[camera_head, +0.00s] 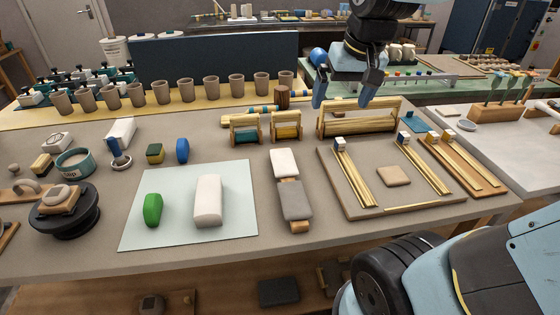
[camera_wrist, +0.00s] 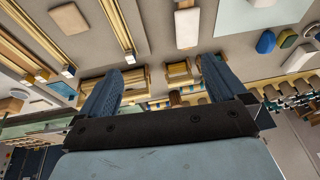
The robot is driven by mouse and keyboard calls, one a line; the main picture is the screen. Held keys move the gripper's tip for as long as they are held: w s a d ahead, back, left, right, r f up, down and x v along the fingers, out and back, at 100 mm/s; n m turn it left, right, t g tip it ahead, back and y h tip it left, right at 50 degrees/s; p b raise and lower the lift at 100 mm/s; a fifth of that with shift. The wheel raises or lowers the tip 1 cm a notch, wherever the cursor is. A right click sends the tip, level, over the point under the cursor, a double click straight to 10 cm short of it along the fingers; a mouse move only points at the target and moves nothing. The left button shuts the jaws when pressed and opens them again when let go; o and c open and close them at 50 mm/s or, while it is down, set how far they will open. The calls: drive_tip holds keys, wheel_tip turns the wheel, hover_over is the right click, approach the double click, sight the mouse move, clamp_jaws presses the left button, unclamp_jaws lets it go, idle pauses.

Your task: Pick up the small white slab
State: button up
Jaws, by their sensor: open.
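Several pale blocks could fit the name. A white slab (camera_head: 285,163) lies mid-table, end to end with a grey block (camera_head: 295,201); the white slab also shows in the wrist view (camera_wrist: 187,28). A larger white block (camera_head: 208,200) lies on the pale mat (camera_head: 135,225). Another white block (camera_head: 121,132) sits at the back left. My gripper (camera_head: 343,100) is open and empty, raised over the back of the table, behind and right of the mid-table slab. In the wrist view its fingers (camera_wrist: 160,70) stand apart with nothing between them.
A green block (camera_head: 153,209) lies on the mat. Wooden stands (camera_head: 245,129) and a wider rack (camera_head: 358,118) stand below and near my gripper. A board (camera_head: 375,209) with rails and a tan tile (camera_head: 394,175) is at right. Cups (camera_head: 185,89) line the back.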

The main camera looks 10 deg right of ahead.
drive_tip(key=w+a+f+g, duration=0.2)
drive_tip(key=w+a+f, duration=0.2)
drive_tip(key=w, duration=0.3)
drive_tip(key=g, duration=0.2)
hover_over(283, 160)
wheel_tip(283, 160, down, 6)
drive_tip(key=shift+h, duration=0.4)
wheel_tip(283, 160, down, 14)
drive_tip(key=shift+s+f, duration=0.1)
drive_tip(key=shift+s, duration=0.05)
drive_tip(key=c, duration=1.2)
drive_tip(key=shift+o, duration=0.2)
